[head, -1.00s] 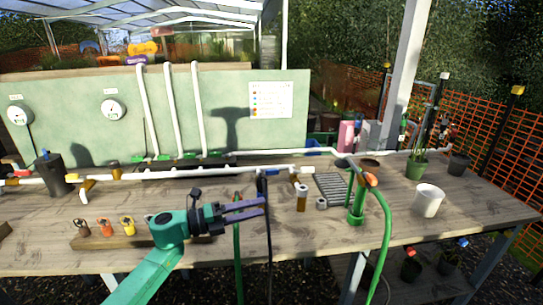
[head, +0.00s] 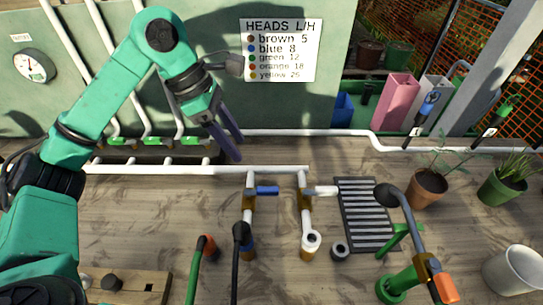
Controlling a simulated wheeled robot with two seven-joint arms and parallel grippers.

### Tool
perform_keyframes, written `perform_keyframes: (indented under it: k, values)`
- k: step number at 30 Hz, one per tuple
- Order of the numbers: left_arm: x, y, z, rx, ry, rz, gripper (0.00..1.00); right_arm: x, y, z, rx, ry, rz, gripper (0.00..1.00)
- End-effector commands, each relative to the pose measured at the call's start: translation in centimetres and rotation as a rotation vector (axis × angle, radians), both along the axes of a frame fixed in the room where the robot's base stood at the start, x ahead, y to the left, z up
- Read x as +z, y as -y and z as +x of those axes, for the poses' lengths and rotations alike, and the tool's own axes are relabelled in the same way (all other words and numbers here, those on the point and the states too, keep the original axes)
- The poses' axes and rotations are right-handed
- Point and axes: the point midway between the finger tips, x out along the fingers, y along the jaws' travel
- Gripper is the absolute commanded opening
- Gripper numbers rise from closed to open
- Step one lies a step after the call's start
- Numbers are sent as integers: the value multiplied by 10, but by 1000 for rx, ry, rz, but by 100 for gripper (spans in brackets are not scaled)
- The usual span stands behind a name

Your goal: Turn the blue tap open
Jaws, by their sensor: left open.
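The blue tap (head: 266,190) has a blue lever on a brass body. Its lever points right, across the white pipe that drops from the long white rail. A second tap with a white lever (head: 322,190) sits on the drop pipe to its right. My left gripper (head: 239,149) is open, with its dark purple fingers pointing down and slightly right. It is above and left of the blue tap in the picture, apart from it and with nothing between the fingers. My right gripper is out of view.
A sign (head: 282,49) hangs on the green wall. A black hose (head: 236,270) and a green hose (head: 197,265) rise near the taps. A grey slatted grate (head: 365,215), a green stand (head: 397,285), a white pot (head: 513,270) and potted plants are to the right.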

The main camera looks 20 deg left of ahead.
Motion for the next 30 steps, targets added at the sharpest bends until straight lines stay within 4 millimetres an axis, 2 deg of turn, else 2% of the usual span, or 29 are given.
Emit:
perform_keyframes:
  k: [5, 9, 13, 18, 22, 29, 30]
  values:
    - [-22, 8, 1, -2, -6, 5, 52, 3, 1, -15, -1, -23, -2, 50]
    - [-55, 22, 3, -3, -8, 2, 52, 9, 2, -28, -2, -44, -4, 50]
    - [-86, 36, 6, -2, -7, 0, 52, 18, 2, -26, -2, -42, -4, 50]
    - [-120, 49, 10, -1, -5, -2, 52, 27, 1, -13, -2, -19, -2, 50]
    - [-132, 53, 11, -1, -3, -1, 52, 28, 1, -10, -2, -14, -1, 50]
    - [-134, 54, 12, 0, -1, 0, 52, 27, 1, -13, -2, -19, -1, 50]
    - [-134, 54, 12, 0, -1, 0, 41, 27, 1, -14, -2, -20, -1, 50]
